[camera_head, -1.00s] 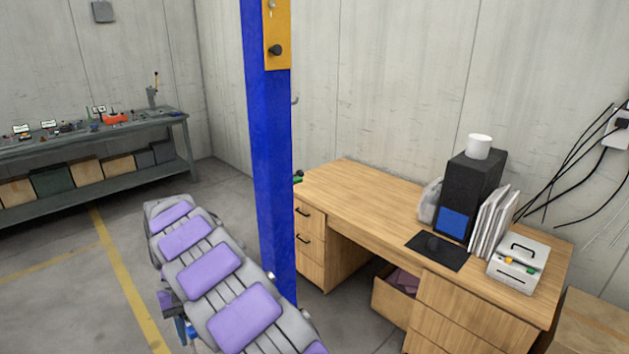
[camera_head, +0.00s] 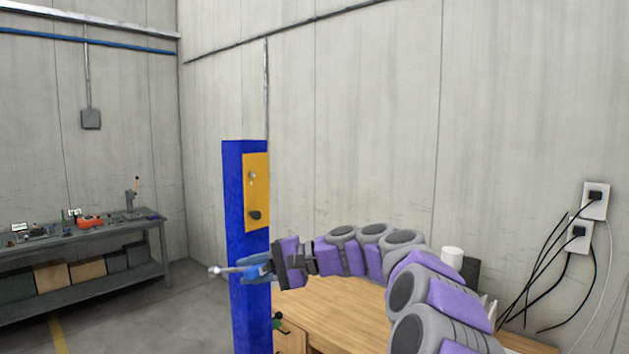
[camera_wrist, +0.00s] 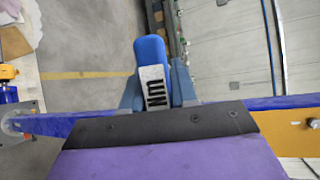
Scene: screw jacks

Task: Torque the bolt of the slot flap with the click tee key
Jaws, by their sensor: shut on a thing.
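The tool in my gripper (camera_head: 262,269) has a thin metal shaft (camera_head: 230,271) with a rounded end, pointing left in the head view. In the wrist view its blue body (camera_wrist: 150,49) with a grey lettered plate (camera_wrist: 154,88) sits between the blue jaws. My gripper is shut on it, and I take it for the click tee key. A blue post (camera_head: 240,235) carries a yellow plate (camera_head: 257,192), perhaps the slot flap. The plate bears a silver fitting (camera_head: 252,177) and a dark knob (camera_head: 255,215). My gripper overlaps the post below this plate; I cannot tell the depth gap.
A wooden desk (camera_head: 335,310) stands right of the post, partly behind my arm. A workbench (camera_head: 90,238) with tools and boxes is at the far left. Cables hang from wall sockets (camera_head: 580,235) at the right. Floor between bench and post is clear.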

